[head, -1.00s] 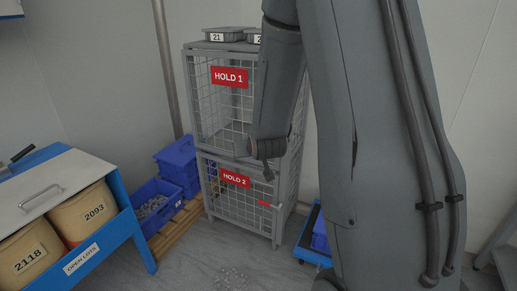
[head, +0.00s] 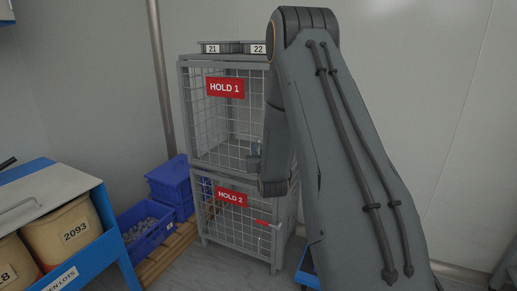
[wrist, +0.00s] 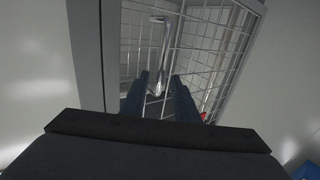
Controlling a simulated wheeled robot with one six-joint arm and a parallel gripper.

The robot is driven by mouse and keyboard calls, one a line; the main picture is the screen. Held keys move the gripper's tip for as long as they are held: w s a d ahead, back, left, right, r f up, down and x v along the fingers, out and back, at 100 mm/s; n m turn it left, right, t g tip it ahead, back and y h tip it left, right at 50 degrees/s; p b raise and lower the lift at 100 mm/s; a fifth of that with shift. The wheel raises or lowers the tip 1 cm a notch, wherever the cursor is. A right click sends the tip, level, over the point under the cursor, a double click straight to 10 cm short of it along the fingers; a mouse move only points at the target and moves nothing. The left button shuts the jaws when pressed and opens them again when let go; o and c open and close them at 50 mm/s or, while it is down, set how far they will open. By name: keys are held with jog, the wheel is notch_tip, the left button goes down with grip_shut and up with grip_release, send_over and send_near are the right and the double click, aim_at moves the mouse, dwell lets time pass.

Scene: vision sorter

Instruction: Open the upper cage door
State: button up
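The upper cage door (head: 215,120) is a grey wire-mesh panel with a red HOLD 1 sign (head: 225,88); it looks closed in the head view. My gripper (head: 255,155) is in front of the lower right part of this door, partly hidden by my arm. In the wrist view, my gripper (wrist: 159,80) has its two dark fingers apart. A bright metal handle (wrist: 164,45) runs along the mesh, with its lower end between or just beyond the fingertips. I cannot tell whether the fingers touch it. The upper handle is hidden in the head view.
Blue bins (head: 146,228) on a pallet and a blue bench with drums (head: 65,233) stand left.

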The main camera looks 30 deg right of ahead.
jog(key=shift+x, duration=0.95)
jog(key=shift+c, duration=0.5)
grip_shut()
jog(key=shift+s+a, duration=0.1)
